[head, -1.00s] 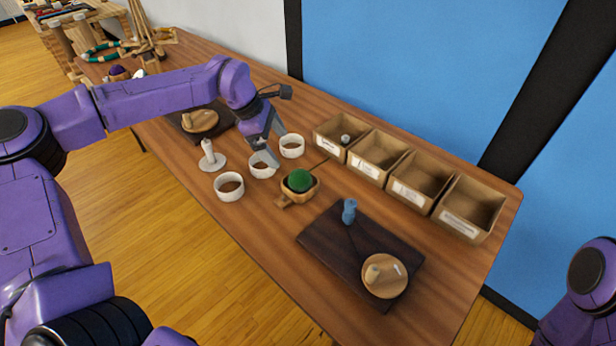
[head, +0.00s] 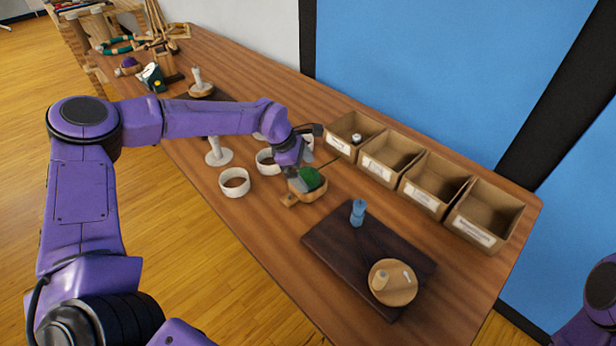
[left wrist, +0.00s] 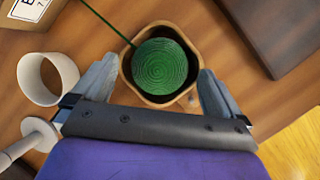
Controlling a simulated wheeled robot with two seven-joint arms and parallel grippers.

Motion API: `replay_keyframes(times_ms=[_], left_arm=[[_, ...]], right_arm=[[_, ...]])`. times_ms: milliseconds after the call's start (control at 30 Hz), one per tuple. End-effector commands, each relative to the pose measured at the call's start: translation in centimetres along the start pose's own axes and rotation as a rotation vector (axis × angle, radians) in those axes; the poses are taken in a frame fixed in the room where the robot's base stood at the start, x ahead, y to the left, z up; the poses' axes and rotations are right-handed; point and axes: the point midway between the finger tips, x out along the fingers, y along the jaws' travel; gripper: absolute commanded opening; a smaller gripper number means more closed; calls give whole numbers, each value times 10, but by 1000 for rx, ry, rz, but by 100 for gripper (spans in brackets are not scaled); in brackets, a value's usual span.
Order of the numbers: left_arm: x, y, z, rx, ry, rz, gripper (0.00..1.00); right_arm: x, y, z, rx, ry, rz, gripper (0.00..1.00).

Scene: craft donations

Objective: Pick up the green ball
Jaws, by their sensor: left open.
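The green ball (head: 311,178) looks like wound yarn and sits in a small wooden bowl (head: 308,194) on the table. It also shows in the left wrist view (left wrist: 160,66), inside the bowl's rim (left wrist: 196,48), with a thin green strand running off to the upper left. My left gripper (head: 304,180) is at the bowl from above, partly covering the ball. In the left wrist view its two fingers are apart, one on each side of the bowl's near part, with nothing held between them. I cannot tell whether they touch the bowl. My right gripper is out of view.
White rings (head: 234,182) and a white spindle stand (head: 218,152) are left of the bowl. Open labelled boxes (head: 484,214) line the back edge. A dark board (head: 330,243) holds a blue figure (head: 357,212) and a round wooden plate (head: 393,282).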

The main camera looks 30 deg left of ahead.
Motion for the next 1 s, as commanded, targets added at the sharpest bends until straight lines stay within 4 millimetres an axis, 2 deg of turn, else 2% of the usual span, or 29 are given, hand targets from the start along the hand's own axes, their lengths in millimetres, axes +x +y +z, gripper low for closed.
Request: replay_keyframes(times_ms=[200, 233, 400, 767, 867, 1000], left_arm=[[3, 0, 1, 1, -1, 0, 100], [3, 0, 1, 1, -1, 0, 97], [3, 0, 1, 1, -1, 0, 43], [2, 0, 1, 2, -1, 0, 42], [-4, 2, 4, 3, -2, 2, 42], [-25, 5, 13, 4, -3, 4, 42]], right_arm=[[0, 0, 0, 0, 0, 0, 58], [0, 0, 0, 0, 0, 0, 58], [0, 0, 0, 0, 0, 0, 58], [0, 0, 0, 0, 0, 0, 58], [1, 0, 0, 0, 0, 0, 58], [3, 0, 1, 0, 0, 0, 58]])
